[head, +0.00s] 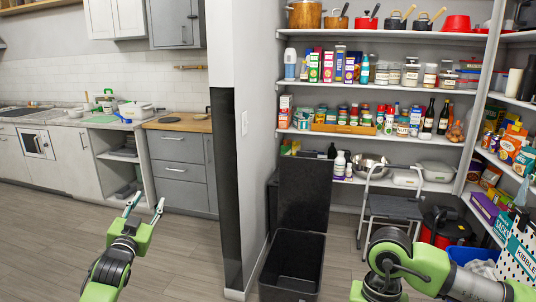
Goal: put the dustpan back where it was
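I cannot make out a dustpan anywhere in the head view. My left gripper (147,200) reaches up from the lower left over the wooden floor. Its two fingers are spread apart with nothing between them. It appears in front of the grey drawers and the open cabinet, apart from them. My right arm shows at the lower right in front of the pantry, but its gripper fingers are not in view.
A black bin (291,265) stands at the pantry entrance with its lid up. A grey step stool (392,207) stands behind my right arm. Full pantry shelves (380,139) line the right. A dark-edged wall (228,190) divides pantry from kitchen. The left floor (55,240) is clear.

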